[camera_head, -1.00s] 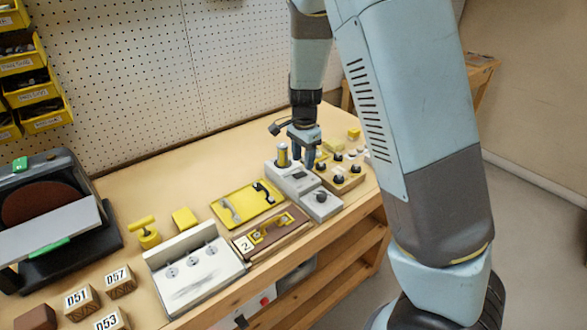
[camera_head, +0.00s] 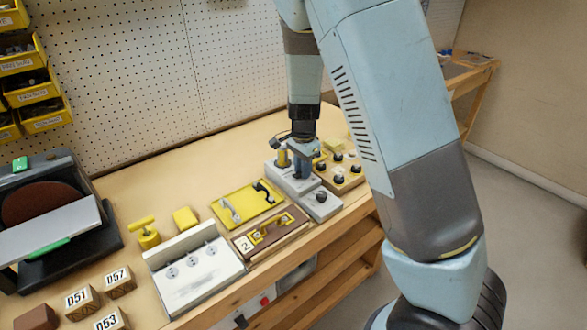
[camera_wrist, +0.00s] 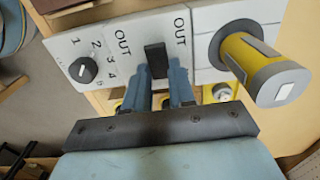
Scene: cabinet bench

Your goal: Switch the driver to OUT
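The driver unit is a grey-white panel (camera_head: 318,203) on the bench, under my gripper (camera_head: 303,170) in the head view. In the wrist view, a black block-shaped switch (camera_wrist: 155,60) stands on the middle plate (camera_wrist: 118,65), between two OUT labels. A black dial (camera_wrist: 83,69) marked with numbers is on the left plate. A yellow cylinder with a grey end (camera_wrist: 262,70) stands at the right, and also shows in the head view (camera_head: 282,155). My gripper's blue fingers (camera_wrist: 164,78) are apart, with their tips at the switch. Contact with it cannot be told.
A wooden block with black knobs (camera_head: 345,178) is right of the unit. A yellow tray with handles (camera_head: 240,203) and a brown board (camera_head: 270,238) lie to its left. A white socket box (camera_head: 195,270) is further left. A pegboard wall (camera_head: 140,70) stands behind.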

